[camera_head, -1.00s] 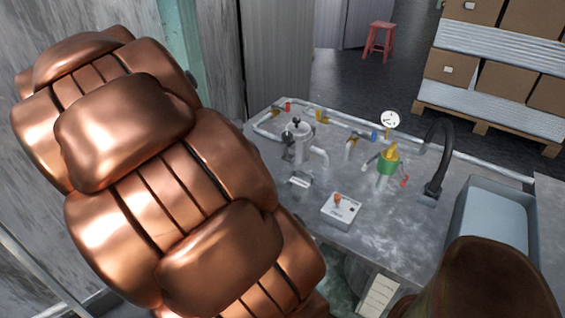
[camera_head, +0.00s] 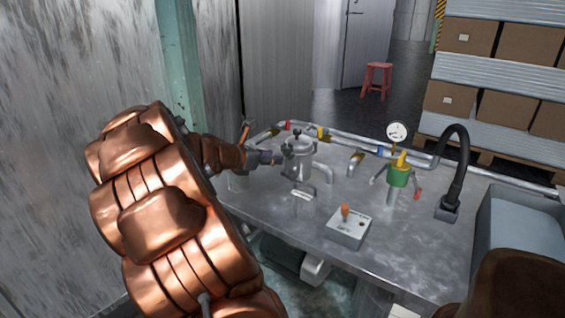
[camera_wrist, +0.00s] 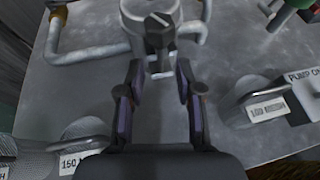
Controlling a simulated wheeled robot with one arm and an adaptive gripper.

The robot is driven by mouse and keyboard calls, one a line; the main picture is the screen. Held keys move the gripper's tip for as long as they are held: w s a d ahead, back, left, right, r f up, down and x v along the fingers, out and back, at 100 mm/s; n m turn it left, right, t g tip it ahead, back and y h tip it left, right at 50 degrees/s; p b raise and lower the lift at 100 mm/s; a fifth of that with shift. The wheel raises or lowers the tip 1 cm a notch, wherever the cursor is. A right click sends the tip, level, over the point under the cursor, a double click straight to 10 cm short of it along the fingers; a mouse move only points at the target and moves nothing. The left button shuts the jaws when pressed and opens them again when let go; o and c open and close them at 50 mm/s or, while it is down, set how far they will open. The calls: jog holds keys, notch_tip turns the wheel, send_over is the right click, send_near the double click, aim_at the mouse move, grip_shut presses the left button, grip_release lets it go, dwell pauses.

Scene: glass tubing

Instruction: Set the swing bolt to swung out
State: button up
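A grey metal vessel (camera_head: 299,168) with a lid and dark knobs stands at the back left of the bench. It also shows at the top of the wrist view (camera_wrist: 135,10). A dark knob on a short stem, apparently the swing bolt (camera_wrist: 159,30), is on the vessel's near side. It looks upright against the vessel, but its exact angle is hard to tell. My gripper (camera_wrist: 160,80) is open, with its two fingers apart and the stem's lower end near the gap between the tips. In the head view my gripper (camera_head: 268,157) is just left of the vessel, partly hidden.
A green valve (camera_head: 398,176), a gauge (camera_head: 397,131) and a black hose (camera_head: 457,160) are to the right. Pipes run along the back edge.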

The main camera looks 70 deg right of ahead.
aim_at(287, 164)
jog(key=b+x, duration=0.1)
jog(key=x, duration=0.4)
jog(key=shift+f, duration=0.15)
grip_shut()
jog(key=shift+s, duration=0.1)
dwell(0.4)
